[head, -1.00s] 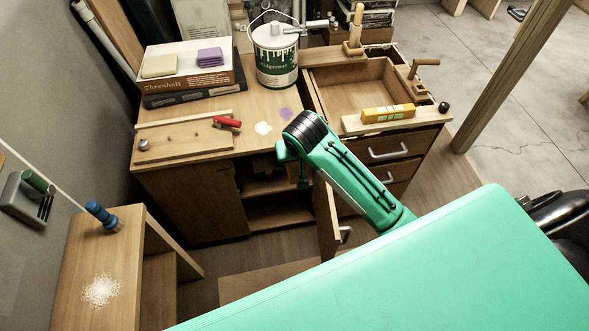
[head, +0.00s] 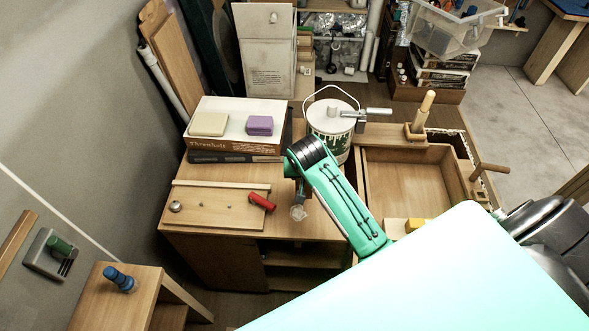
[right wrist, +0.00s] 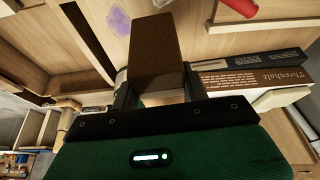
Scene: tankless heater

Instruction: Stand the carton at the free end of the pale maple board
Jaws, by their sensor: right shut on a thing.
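My right gripper (head: 299,188) is over the front part of the desk top, reaching in from the right. In the right wrist view my right gripper (right wrist: 157,84) is shut on a plain brown box-shaped block, which I take for the carton (right wrist: 156,45). In the head view the arm hides most of it. The pale maple board (head: 393,229) lies across the drawer front at the right, largely hidden by my arm. A yellow pack (head: 414,225) lies on it; its left end shows bare. My left gripper is not in view.
An open, empty drawer (head: 405,190) lies behind the board. A paint can (head: 328,125) stands behind my right gripper. Stacked books (head: 240,148) carry two sponges. A board with a red-handled tool (head: 262,201) lies at left. A wooden clamp handle (head: 490,169) sticks up at right.

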